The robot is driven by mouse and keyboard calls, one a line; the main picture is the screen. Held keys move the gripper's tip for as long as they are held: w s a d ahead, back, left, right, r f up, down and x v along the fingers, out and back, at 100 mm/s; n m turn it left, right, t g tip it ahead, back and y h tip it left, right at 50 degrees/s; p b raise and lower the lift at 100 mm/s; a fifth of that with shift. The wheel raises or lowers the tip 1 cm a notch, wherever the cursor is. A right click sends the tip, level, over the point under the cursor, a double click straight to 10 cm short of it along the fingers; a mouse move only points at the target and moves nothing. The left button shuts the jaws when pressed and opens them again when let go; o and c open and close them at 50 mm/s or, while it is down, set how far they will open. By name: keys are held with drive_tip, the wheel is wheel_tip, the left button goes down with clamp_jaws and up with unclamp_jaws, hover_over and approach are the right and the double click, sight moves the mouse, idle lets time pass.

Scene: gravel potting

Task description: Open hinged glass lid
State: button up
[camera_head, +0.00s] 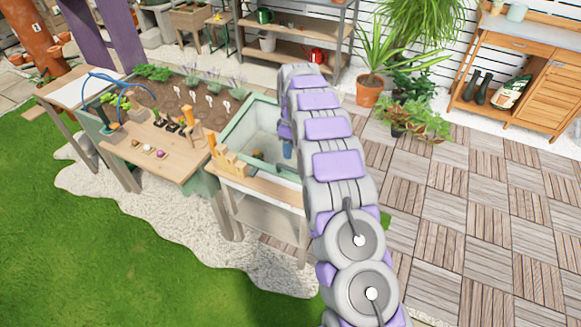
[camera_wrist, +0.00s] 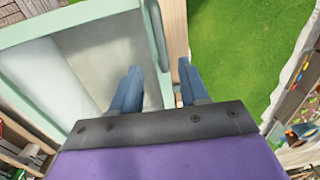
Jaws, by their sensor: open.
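The hinged glass lid (camera_head: 250,122) has a pale green frame and lies over the box at the right end of the planting table. It looks closed, though my arm covers its right part. In the wrist view the glass pane (camera_wrist: 95,65) fills the left side. A rounded green bar (camera_wrist: 156,40) runs along its edge, perhaps the handle. My gripper (camera_wrist: 159,66) is open, with blue fingers on either side of this bar in the picture. I cannot tell whether they touch it. In the head view a blue finger shows beside my arm over the box.
A planter bed (camera_head: 185,95) with seedlings is to the left. Grass (camera_head: 60,240) and white gravel (camera_head: 180,215) lie in front. Paved floor (camera_head: 480,220) is open at right.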

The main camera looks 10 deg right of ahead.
wheel_tip(320, 180, down, 8)
drive_tip(key=shift+s+a+f+b, duration=0.15)
drive_tip(key=shift+b, duration=0.75)
drive_tip(key=shift+c, duration=0.2)
clamp_jaws()
